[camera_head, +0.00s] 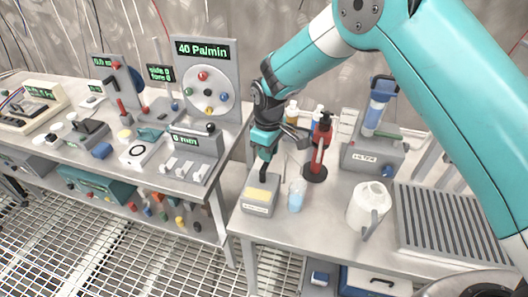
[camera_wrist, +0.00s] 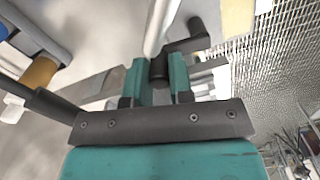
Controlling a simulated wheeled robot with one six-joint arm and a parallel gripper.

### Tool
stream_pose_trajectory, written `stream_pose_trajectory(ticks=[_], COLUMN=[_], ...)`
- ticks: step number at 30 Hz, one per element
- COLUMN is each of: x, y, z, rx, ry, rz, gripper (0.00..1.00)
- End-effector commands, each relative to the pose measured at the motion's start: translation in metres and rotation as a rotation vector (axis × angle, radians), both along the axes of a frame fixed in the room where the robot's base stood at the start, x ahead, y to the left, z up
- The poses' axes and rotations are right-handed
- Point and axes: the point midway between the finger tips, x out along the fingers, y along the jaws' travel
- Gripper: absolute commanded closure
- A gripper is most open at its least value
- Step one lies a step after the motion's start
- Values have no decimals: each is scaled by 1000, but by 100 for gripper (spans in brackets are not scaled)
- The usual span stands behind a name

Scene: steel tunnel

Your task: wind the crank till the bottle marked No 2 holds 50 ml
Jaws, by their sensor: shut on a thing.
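My gripper (camera_head: 265,150) reaches down over the right-hand bench. In the wrist view my gripper (camera_wrist: 160,80) is shut on a dark upright handle (camera_wrist: 159,66); a dark arm (camera_wrist: 188,43) runs off from it, and it looks like the crank. Its mount is mostly hidden. An amber bottle (camera_head: 292,110), a blue bottle (camera_head: 317,115) and a red bottle (camera_head: 323,130) stand behind and to the right of my gripper. A clear vessel with pale blue liquid (camera_head: 296,196) stands at the front. I cannot read a No 2 mark or a level on any of them.
A grey box with a yellow top (camera_head: 260,196) is just below my gripper. A red stand (camera_head: 316,165), a white jug (camera_head: 368,205) and a grey device with a blue cylinder (camera_head: 373,152) are to the right. The left bench (camera_head: 150,185) is crowded with instruments.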

Motion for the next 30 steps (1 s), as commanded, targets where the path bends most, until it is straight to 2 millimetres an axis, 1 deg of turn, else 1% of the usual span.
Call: stream_pose_trajectory(ticks=[6, 15, 22, 30], x=[-4, -10, -14, -15], y=[-8, -15, -18, -19], z=[0, 0, 0, 0], rx=[-1, 0, 0, 1], ry=[0, 0, 0, -1], rz=[-199, -414, -507, -544], gripper=[100, 100, 100, 100])
